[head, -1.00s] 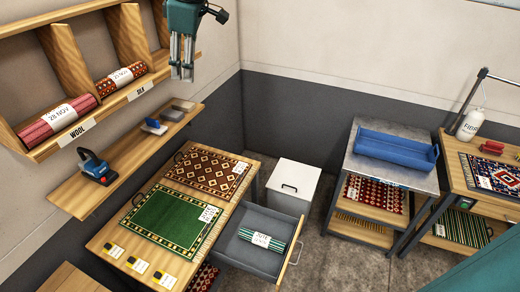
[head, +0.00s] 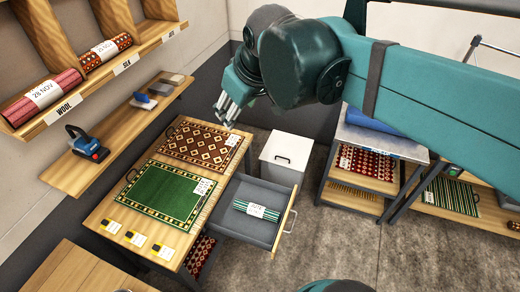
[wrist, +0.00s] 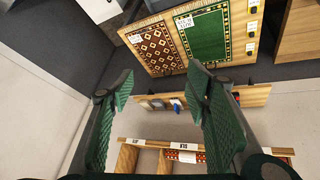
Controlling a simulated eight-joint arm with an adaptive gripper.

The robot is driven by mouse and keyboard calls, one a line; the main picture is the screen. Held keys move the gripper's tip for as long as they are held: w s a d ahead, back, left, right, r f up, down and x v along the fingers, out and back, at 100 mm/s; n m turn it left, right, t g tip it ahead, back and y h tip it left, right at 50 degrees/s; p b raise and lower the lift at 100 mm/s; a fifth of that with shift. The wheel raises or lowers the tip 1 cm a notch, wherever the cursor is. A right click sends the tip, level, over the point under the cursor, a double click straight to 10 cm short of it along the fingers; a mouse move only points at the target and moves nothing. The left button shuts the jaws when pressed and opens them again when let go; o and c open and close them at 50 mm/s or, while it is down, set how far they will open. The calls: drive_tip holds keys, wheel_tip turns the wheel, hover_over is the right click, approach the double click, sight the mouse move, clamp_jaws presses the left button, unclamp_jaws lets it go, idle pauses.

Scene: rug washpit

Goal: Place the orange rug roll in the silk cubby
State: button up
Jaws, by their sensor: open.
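The orange rug roll (head: 93,62), dark-dotted with a white date tag, lies in the silk cubby (head: 122,66), above its SILK label on the wall shelf. In the wrist view, the orange roll (wrist: 201,158) shows at the bottom, partly cut off by my gripper. My gripper (head: 228,112) is open and empty. It hangs in the air to the right of the shelf, apart from the roll, near the far end of the worktable. In the wrist view, my gripper's (wrist: 160,78) two green pads stand wide apart with nothing between them.
A red-pink roll (head: 30,104) lies in the wool cubby. A lower shelf (head: 115,125) holds a blue tool (head: 88,145). The worktable carries a brown rug (head: 200,142) and a green rug (head: 160,197). An open drawer (head: 235,225) holds a green-striped roll (head: 256,210).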

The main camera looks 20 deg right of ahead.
drive_tip(key=s+d+f+m, duration=0.3)
drive_tip(key=s+f+m, duration=0.1)
drive_tip(key=s+f, duration=0.5)
drive_tip(key=shift+s+f+t+h, duration=0.3)
drive_tip(key=shift+f+t, duration=0.1)
drive_tip(key=shift+f, duration=0.35)
